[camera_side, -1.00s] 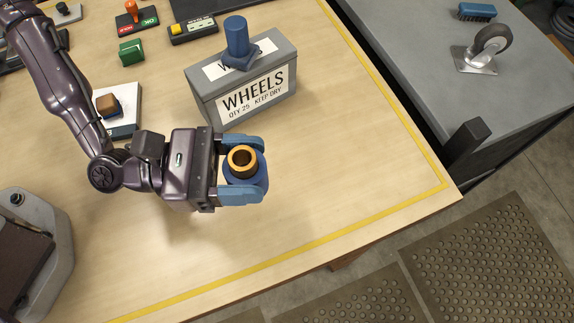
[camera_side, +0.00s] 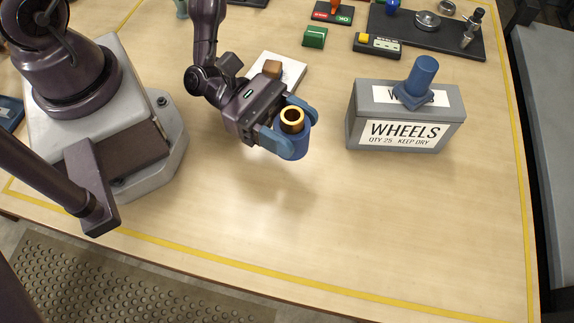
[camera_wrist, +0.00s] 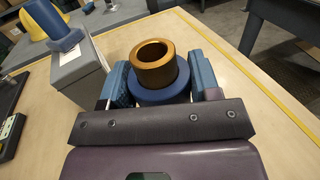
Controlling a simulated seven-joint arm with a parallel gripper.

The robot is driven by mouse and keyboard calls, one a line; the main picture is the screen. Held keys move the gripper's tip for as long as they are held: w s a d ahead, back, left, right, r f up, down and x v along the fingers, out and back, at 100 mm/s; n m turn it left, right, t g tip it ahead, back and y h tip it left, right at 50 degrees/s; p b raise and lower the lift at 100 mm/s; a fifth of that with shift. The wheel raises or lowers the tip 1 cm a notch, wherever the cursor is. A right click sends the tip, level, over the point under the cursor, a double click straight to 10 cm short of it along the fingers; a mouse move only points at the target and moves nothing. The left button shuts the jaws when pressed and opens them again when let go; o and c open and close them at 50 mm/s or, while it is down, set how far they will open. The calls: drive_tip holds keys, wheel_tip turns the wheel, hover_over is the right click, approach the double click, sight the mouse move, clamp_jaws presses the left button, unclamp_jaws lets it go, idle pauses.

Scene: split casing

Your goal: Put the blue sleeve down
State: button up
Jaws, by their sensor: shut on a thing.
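The blue sleeve (camera_side: 293,148) is between the two blue fingers of my gripper (camera_side: 292,128), left of the grey box in the side view. The sleeve looks upright. A bronze bushing (camera_side: 292,116) with an open bore sits in its top and sticks up above the rim. The wrist view shows the blue sleeve (camera_wrist: 168,93) and the bronze bushing (camera_wrist: 155,74) between the fingers of my gripper (camera_wrist: 160,80). A shadow on the table lies apart from the sleeve, so it appears held above the wood. Its underside is hidden.
A grey box labelled WHEELS (camera_side: 360,115) stands to the right, with a blue flanged post (camera_side: 423,75) on top. A white block with a brown piece (camera_side: 272,68) is behind my gripper. A green block (camera_side: 314,37) stands farther back. The wooden table in front is clear.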

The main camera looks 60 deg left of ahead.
drive_tip(key=shift+s+a+f+g, duration=0.1)
drive_tip(key=shift+s+a+g, duration=0.1)
drive_tip(key=shift+s+g, duration=0.15)
drive_tip(key=shift+s+f+m, duration=0.1)
drive_tip(key=shift+f+m, duration=0.2)
drive_tip(key=shift+f, duration=3.4)
drive_tip(key=shift+f, duration=0.15)
drive_tip(key=o, duration=1.5)
